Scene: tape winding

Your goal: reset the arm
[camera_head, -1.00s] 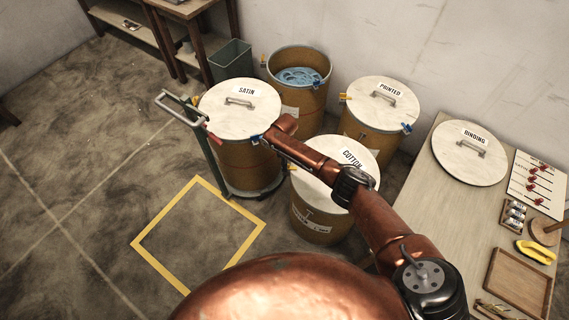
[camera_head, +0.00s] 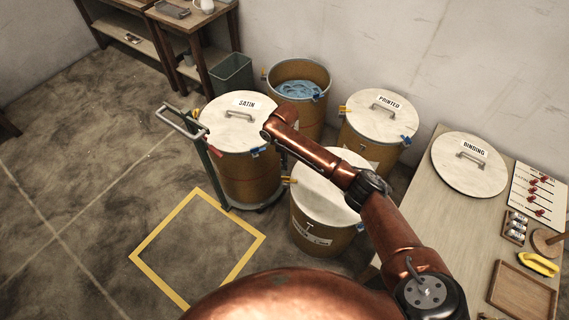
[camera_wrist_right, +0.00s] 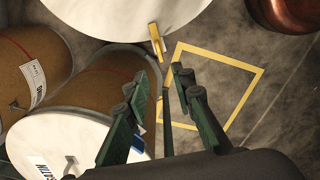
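My right arm (camera_head: 321,159) reaches from the lower right across the drum lids. Its wrist end hangs over the right edge of the lid marked SATIN (camera_head: 227,127). In the right wrist view my right gripper (camera_wrist_right: 160,78) has its two green fingers apart, with nothing between them. Below the fingers are floor and a yellow clip on the rim of a white lid (camera_wrist_right: 120,12). In the head view the fingers are mostly hidden under the arm. The arm also covers part of the lid (camera_head: 322,190) of the front drum. My left gripper is not in view.
The SATIN drum stands on a trolley with a raised handle (camera_head: 181,122). An open drum (camera_head: 300,80) holding blue material and a PRINTED drum (camera_head: 380,117) stand behind. A table (camera_head: 440,222) at right carries the BINDING lid (camera_head: 469,165). The yellow floor square (camera_head: 153,270) is empty.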

